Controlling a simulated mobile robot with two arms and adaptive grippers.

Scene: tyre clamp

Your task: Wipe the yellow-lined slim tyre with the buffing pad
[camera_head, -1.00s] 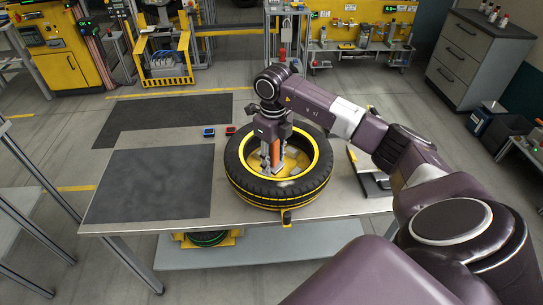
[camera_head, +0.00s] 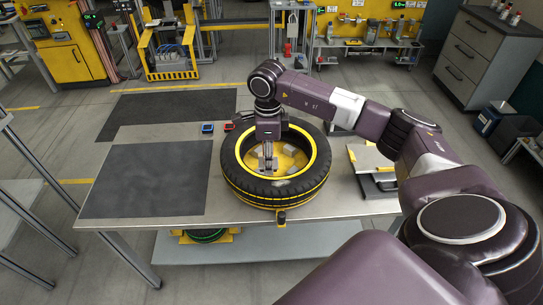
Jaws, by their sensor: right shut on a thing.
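The yellow-lined slim tyre (camera_head: 312,184) lies flat on the metal work table (camera_head: 330,205). It is black, with yellow stripes around the tread and a yellow inner rim. A pale grey patch shows at the near inner edge. My right gripper (camera_head: 268,166) points down over the left part of the tyre's opening. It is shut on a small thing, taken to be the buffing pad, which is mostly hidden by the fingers. I cannot tell whether it touches the tyre. My left gripper is not in view.
A dark mat (camera_head: 145,180) covers the table's left part. A blue item (camera_head: 208,128) and a red item (camera_head: 229,127) sit behind the tyre. A small stand (camera_head: 372,165) is at the right.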

